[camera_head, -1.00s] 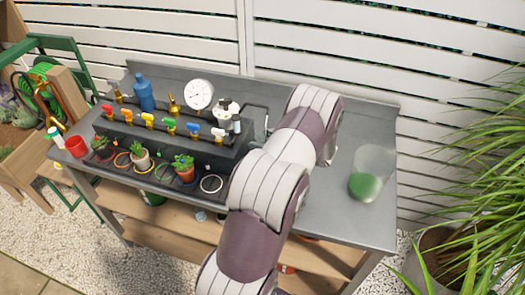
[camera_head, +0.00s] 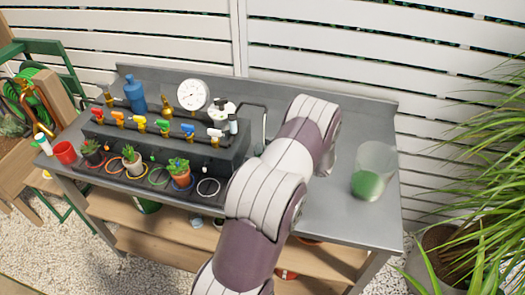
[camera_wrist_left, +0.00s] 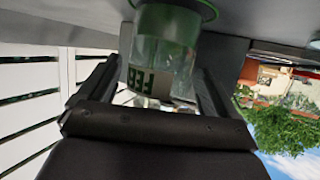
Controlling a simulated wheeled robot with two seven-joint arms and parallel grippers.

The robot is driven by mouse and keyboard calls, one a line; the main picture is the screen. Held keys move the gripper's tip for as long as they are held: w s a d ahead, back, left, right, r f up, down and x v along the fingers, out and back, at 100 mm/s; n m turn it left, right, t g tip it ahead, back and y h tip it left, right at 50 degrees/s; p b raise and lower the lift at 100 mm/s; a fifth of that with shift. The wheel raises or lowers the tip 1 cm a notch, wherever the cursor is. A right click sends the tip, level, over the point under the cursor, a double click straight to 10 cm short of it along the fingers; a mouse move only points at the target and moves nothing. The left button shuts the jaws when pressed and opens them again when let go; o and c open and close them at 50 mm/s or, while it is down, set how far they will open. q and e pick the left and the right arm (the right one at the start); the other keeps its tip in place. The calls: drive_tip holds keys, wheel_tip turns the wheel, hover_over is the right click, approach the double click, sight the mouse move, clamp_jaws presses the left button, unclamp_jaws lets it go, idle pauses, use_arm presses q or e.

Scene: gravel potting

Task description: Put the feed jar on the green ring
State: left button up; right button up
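In the left wrist view a clear jar (camera_wrist_left: 158,55) with a dark "FEE…" label and a green end is the feed jar. Its green end is at the top of that view, against a grey surface. My left gripper (camera_wrist_left: 157,70) has its dark fingers on either side of the jar, with a gap showing at the left finger; it looks open. In the head view a clear vessel with green in its bottom (camera_head: 368,184) stands on the table's right part; no label is readable there. The green ring (camera_head: 159,177) lies empty on the table's front strip. My right gripper is out of view.
A dark manifold with coloured taps (camera_head: 180,128) stands behind the rings. A red cup (camera_head: 64,153) is at the left. My arm covers the table's middle.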

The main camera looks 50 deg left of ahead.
use_arm(q)
drive_tip(key=shift+r, duration=0.35)
drive_tip(key=v, duration=1.2)
drive_tip(key=shift+f, duration=0.15)
drive_tip(key=shift+d, duration=0.1)
